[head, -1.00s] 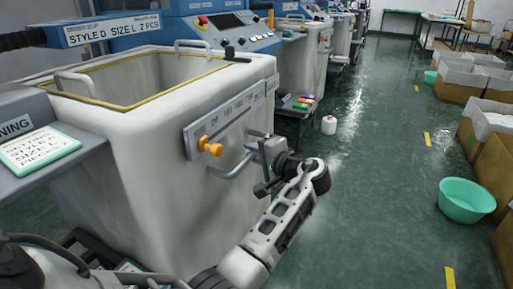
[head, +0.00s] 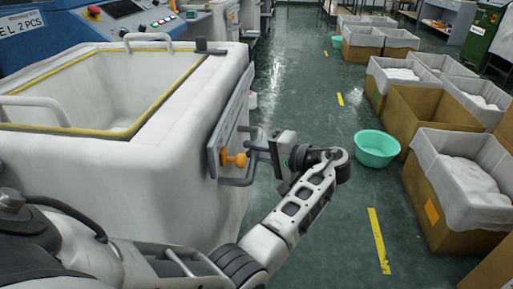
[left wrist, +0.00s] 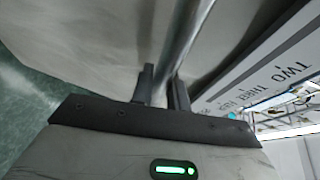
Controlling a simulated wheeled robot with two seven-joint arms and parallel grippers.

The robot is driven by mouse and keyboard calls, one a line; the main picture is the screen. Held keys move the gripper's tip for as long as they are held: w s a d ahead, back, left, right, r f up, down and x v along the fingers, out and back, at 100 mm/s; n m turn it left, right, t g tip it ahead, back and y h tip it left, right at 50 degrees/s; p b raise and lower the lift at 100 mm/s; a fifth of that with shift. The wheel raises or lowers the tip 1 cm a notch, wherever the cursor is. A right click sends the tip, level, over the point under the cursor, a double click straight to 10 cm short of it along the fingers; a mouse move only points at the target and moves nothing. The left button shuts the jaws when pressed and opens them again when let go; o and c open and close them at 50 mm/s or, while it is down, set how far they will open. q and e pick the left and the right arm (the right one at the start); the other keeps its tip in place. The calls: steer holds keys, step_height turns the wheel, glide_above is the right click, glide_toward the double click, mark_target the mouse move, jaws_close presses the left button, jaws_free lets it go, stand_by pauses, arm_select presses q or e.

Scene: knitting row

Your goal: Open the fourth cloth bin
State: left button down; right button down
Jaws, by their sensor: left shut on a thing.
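A large off-white cloth bin (head: 120,180) with a yellow-edged open top fills the left of the head view. Its front has a grey bar handle, a label plate (head: 222,135) and an orange knob (head: 233,159). My left gripper (head: 252,143) is at the front handle, its arm reaching up from the bottom. In the left wrist view the two dark fingers (left wrist: 162,88) are on either side of the grey handle bar (left wrist: 181,45), shut on it. The gripper hides part of the handle. My right gripper is not in view.
A blue machine panel (head: 115,22) stands behind the bin. Right of my arm, a green basin (head: 376,148) sits on the floor. Cardboard boxes with white liners (head: 440,205) line the right side. The green floor (head: 300,80) between is mostly clear, with yellow marks (head: 377,240).

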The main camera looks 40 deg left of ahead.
arm_select(q)
steer(key=shift+w+d, duration=0.2)
steer(key=shift+d, duration=0.15)
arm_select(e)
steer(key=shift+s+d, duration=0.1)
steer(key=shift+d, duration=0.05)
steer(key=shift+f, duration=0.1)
arm_select(q)
steer(key=c, duration=1.4)
jaws_free()
steer(key=shift+o, duration=0.2)
